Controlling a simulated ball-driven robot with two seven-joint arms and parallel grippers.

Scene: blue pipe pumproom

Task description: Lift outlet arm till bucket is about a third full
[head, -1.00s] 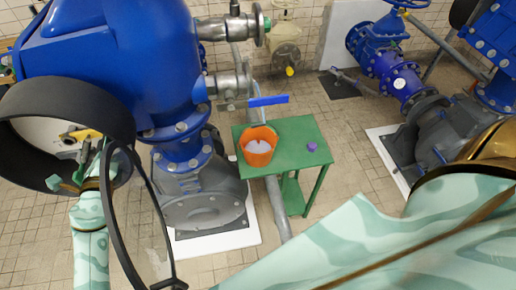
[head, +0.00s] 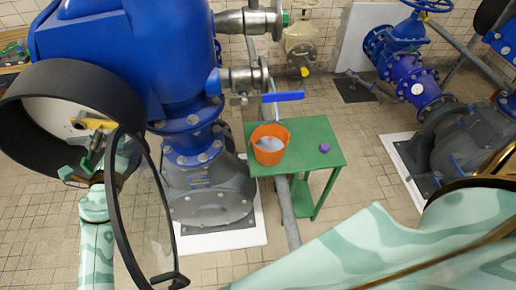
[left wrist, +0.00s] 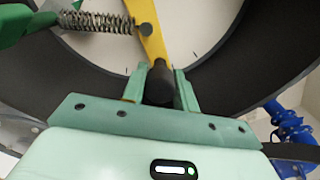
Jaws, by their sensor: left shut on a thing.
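My left gripper (head: 92,155) is inside a round black housing (head: 75,78) at the left. In the left wrist view its fingers (left wrist: 160,84) are closed around a dark grip (left wrist: 159,90) at the end of a yellow arm (left wrist: 148,32). The yellow arm also shows in the head view (head: 92,124), partly hidden. An orange bucket (head: 262,158) stands upright on a green table (head: 310,150). Pale contents show inside it; their exact depth is hard to tell. My right gripper is out of view.
A pipe with a blue lever (head: 283,96) is behind the bucket. A black-rimmed round cover (head: 150,215) hangs open below the housing. Tiled floor is free right of the table.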

